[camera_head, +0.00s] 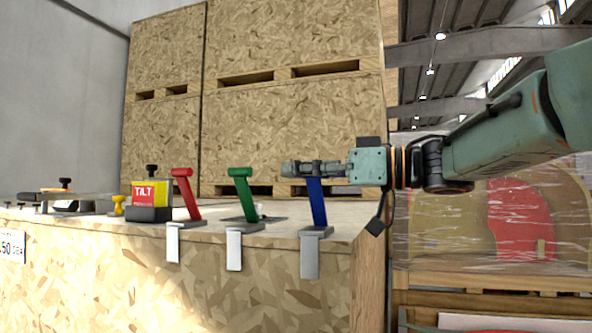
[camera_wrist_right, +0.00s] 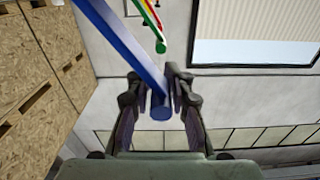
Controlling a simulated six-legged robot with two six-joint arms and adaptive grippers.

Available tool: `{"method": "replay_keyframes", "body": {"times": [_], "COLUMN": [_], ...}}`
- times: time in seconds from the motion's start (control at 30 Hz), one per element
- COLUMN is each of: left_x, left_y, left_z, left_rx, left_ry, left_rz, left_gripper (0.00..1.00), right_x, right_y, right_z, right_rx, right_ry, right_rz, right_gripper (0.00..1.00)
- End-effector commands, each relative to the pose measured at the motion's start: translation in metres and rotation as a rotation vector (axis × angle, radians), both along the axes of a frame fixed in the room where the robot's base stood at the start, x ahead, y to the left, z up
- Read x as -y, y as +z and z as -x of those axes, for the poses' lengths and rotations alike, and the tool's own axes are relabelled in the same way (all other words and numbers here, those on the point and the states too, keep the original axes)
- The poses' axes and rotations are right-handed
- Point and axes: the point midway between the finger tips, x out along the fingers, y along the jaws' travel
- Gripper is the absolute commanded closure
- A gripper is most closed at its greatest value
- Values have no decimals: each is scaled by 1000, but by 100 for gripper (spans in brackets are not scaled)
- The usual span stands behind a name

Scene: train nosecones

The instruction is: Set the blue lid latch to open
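The blue lid latch (camera_head: 318,205) stands up from the crate's top edge at the right, tilted slightly, with a grey plate hanging below it. My right gripper (camera_head: 300,169) reaches in from the right at the height of the latch's top end. In the right wrist view the blue latch (camera_wrist_right: 138,62) runs down from the top, and its round end lies between the two fingers of the right gripper (camera_wrist_right: 160,95). The fingers are apart, with small gaps seeming to show beside the latch end; I cannot tell whether they touch it. My left gripper is not in view.
A green latch (camera_head: 243,195) and a red latch (camera_head: 186,195) stand left of the blue one on the wooden crate (camera_head: 200,285). A yellow and red TILT block (camera_head: 149,200) sits further left. Tall wooden crates (camera_head: 290,120) stand behind. A wrapped load (camera_head: 480,220) is at the right.

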Motion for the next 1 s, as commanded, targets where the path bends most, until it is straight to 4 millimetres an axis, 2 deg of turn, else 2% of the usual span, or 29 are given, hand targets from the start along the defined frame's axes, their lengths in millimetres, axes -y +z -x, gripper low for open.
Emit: {"method": "replay_keyframes", "body": {"times": [0.03,0.2,0.57,0.67,1.0], "left_x": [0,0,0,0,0], "left_y": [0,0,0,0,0], "left_z": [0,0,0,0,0], "left_rx": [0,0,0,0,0], "left_ry": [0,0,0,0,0], "left_rz": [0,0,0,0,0], "left_gripper": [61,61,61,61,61], "right_x": [0,-1,3,15,80], "right_y": [0,0,1,1,2], "right_z": [0,-1,0,3,25], "right_rx": [1,1,2,1,1], "right_ry": [0,1,1,0,0], "right_rz": [0,1,1,-2,-3], "right_gripper": [75,61,61,61,61]}}
